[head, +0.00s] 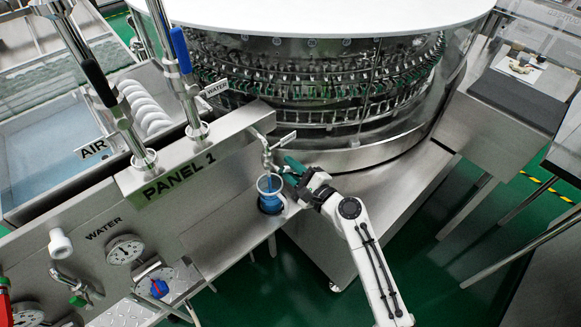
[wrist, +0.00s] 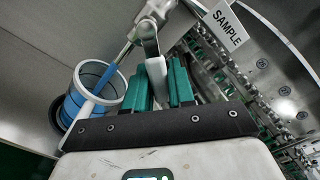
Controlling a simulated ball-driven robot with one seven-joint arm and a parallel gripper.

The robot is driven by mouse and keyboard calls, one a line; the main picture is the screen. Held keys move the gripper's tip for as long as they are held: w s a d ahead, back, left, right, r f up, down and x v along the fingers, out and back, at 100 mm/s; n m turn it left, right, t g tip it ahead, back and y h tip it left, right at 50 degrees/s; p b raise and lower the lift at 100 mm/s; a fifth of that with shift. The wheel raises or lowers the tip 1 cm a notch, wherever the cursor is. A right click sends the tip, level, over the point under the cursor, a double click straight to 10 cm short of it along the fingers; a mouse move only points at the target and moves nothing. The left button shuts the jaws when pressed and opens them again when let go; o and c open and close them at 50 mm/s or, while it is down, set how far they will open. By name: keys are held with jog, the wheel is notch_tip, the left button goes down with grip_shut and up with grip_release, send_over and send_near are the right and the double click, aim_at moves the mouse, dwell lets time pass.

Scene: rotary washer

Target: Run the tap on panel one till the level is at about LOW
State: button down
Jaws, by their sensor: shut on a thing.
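The sample tap (head: 267,152) stands out from the side of panel one (head: 180,188). In the wrist view its metal lever (wrist: 156,76) sits between the green fingers of my gripper (wrist: 158,85), which is shut on it. My gripper (head: 292,166) also shows in the head view, right of the tap. A clear cup (wrist: 85,72) with a pale rim stands below the spout. It also shows in the head view (head: 262,183), with blue in it. A blue stream (wrist: 104,79) runs from the spout into the cup. No LOW mark is readable, so I cannot tell the level against it.
A SAMPLE tag (wrist: 224,24) hangs by the tap. The large round washer (head: 330,85) stands close behind my gripper. Levers with blue (head: 181,50) and black handles rise from panel one. A WATER gauge (head: 125,249) is at lower left. Green floor lies open at right.

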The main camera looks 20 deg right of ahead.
jog(key=shift+f, duration=0.1)
jog(key=c, duration=1)
grip_release()
jog(key=shift+c, duration=0.2)
jog(key=b+v, duration=0.1)
jog(key=v, duration=0.9)
jog(key=shift+s+b, duration=0.35)
jog(key=shift+s, duration=0.05)
jog(key=shift+d, duration=0.1)
